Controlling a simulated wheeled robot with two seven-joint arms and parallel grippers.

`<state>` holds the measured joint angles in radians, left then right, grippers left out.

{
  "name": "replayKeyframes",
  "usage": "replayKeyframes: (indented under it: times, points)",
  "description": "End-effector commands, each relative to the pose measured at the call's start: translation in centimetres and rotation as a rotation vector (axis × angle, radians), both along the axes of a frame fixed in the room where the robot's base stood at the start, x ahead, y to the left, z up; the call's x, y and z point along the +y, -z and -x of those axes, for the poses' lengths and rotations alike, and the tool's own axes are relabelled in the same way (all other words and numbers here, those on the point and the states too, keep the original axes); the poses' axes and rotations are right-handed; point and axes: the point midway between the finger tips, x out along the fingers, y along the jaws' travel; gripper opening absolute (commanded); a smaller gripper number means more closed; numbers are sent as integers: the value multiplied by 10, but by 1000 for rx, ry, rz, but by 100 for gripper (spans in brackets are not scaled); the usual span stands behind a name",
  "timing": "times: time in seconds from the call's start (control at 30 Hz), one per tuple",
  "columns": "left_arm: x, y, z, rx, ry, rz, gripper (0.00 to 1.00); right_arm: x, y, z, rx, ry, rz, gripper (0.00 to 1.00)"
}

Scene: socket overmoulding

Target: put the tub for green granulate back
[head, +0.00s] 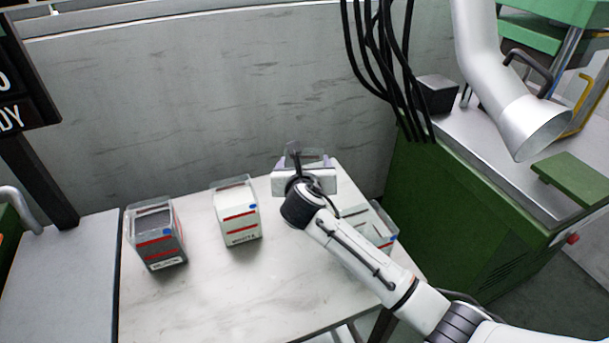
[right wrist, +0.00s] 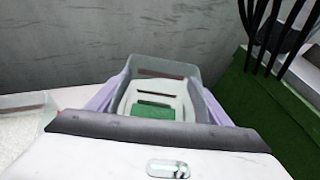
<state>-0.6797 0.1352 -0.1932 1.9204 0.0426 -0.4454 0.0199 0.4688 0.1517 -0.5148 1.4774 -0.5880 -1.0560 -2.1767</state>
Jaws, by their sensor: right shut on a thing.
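The right gripper (head: 305,164) is over the back part of the marble-topped table. Its two pale purple fingers are shut on a clear-walled tub (right wrist: 165,66), one on each side, in the right wrist view. A green patch (right wrist: 153,111) shows inside this tub, so it appears to be the tub for green granulate. In the head view, only the tub's back rim (head: 318,153) shows behind the gripper. Its label is hidden, and I cannot tell whether its base touches the table. My left gripper is not in view.
The black-labelled tub (head: 158,240) and white-labelled tub (head: 238,214) stand on the table (head: 215,292) to the left. Another clear tub (head: 385,225) is partly hidden by my right arm. A green machine (head: 455,215) stands right; a grey wall (head: 220,90) rises behind.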

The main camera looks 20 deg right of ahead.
Motion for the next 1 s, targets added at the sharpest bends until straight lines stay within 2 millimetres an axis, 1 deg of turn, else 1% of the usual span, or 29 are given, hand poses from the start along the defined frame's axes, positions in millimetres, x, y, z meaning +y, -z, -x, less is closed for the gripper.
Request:
replayKeyframes:
  times: [0.03,0.13,0.5,0.53,0.6,0.63,0.97,1.0]
  points:
    - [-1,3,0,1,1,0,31,0,11,1,3,1,0,14]
    - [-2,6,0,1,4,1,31,0,25,0,2,0,-1,14]
    - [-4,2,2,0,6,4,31,0,29,0,0,0,0,14]
    - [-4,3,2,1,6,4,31,0,29,0,1,0,0,77]
    - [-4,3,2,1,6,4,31,0,29,0,1,0,0,89]
    - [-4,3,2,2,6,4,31,0,29,0,1,0,0,91]
    - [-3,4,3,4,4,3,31,0,26,1,1,0,0,91]
    - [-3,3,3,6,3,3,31,2,25,4,1,0,1,91]
